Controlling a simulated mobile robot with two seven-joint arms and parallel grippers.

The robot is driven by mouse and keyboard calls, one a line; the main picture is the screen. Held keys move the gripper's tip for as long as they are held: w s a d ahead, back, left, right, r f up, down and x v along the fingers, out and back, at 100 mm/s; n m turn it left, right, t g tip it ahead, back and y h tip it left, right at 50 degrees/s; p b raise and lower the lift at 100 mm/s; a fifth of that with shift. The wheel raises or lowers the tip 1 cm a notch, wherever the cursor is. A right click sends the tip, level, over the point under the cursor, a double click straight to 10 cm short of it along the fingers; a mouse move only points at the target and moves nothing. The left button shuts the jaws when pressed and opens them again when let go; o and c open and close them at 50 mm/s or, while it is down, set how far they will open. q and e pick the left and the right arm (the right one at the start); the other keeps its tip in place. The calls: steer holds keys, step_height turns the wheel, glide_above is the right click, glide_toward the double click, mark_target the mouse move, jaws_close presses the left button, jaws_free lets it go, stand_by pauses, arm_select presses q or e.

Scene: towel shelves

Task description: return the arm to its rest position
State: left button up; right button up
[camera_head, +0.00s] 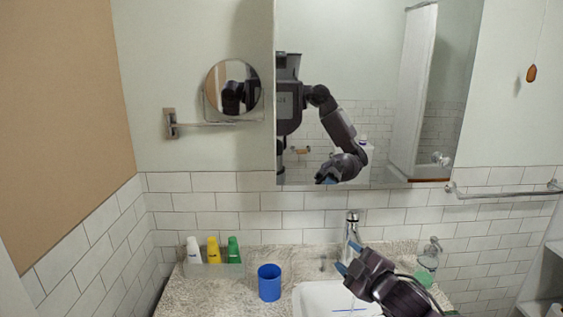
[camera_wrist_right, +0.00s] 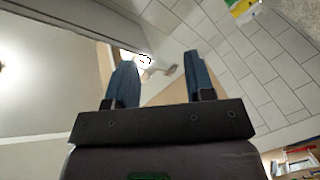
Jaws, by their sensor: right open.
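My right gripper (camera_head: 347,262) is at the lower right of the head view, over the sink area and in front of the faucet. Its blue fingers also show in the right wrist view (camera_wrist_right: 158,85), spread apart with nothing between them. The right arm's dark wrist comes in from the lower right edge of the head view. My left gripper does not show directly.
The counter (camera_head: 228,292) holds a blue cup (camera_head: 269,283) and white, yellow and green bottles (camera_head: 213,250). The sink (camera_head: 325,298) has a faucet (camera_head: 352,228) behind it. A large mirror (camera_head: 375,60) reflects my body. A towel rail (camera_head: 505,192) is at right.

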steer(key=s+d+f+m+g+h, duration=0.1)
steer(key=s+d+f+m, duration=0.3)
steer(key=s+f, duration=0.5)
steer(key=s+d+f+m+g+h+b, duration=0.1)
steer(key=s+d+f+m+h, duration=0.2)
steer(key=s+f, duration=0.6)
steer(key=s+d+f+m+g+h, duration=0.1)
steer(key=s+d+f+m, duration=0.4)
steer(key=s, duration=0.7)
step_height(320, 180, down, 4)
steer(key=shift+s+f+m+g+h, duration=0.2)
steer(key=shift+m+g+h, duration=0.2)
steer(key=shift+m+h, duration=0.55)
stand_by(3.8)
